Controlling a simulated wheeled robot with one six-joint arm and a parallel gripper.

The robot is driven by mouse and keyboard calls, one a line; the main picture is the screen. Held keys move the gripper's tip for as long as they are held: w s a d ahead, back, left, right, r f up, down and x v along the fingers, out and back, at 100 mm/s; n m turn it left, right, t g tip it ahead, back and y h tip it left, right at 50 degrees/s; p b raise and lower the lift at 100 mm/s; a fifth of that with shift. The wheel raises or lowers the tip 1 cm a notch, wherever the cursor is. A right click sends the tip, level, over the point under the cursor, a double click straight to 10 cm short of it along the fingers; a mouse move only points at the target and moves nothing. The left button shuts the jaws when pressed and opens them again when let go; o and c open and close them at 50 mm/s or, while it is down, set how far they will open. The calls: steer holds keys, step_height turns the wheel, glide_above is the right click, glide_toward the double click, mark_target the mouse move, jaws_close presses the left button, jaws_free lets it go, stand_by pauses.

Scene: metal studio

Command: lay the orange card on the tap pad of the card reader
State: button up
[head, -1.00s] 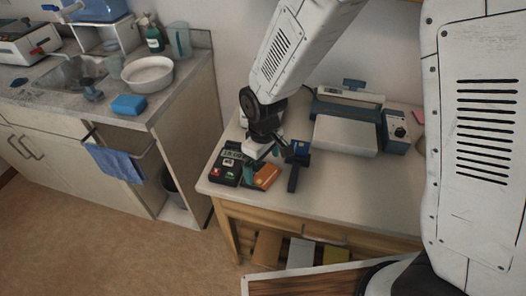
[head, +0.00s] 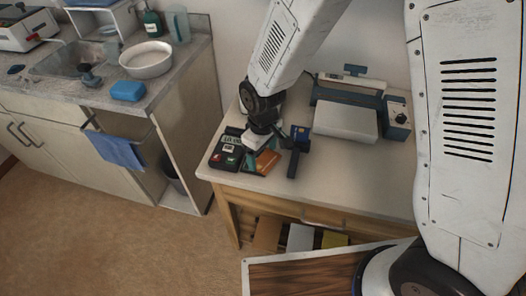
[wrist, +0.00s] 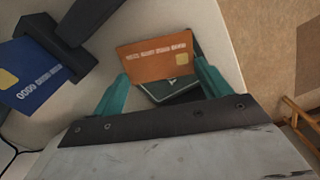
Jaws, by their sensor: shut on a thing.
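The orange card (wrist: 158,58) is in my gripper (wrist: 161,75), between its two teal fingers in the wrist view. Below the card a dark green surface with a white mark, seemingly the tap pad (wrist: 175,90), shows partly; the card hides the rest. Whether card and pad touch I cannot tell. In the head view the card reader (head: 227,151), black with red and green keys and a small screen, lies at the table's left end. My gripper (head: 262,153) and the orange card (head: 267,162) are just right of its keys.
A blue card (head: 301,133) stands in a dark holder (head: 294,160) close to the right of my gripper; it also shows in the wrist view (wrist: 32,75). A grey and blue machine (head: 345,120) stands behind at right. The table's front right (head: 350,185) is clear.

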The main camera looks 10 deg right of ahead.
steer(key=shift+w+a, duration=0.25)
steer(key=shift+a, duration=0.4)
steer(key=shift+w+a, duration=0.25)
steer(key=shift+a, duration=0.4)
steer(key=o, duration=1)
steer(key=shift+c, duration=0.2)
steer(key=shift+a, duration=0.1)
steer(key=shift+r, duration=0.1)
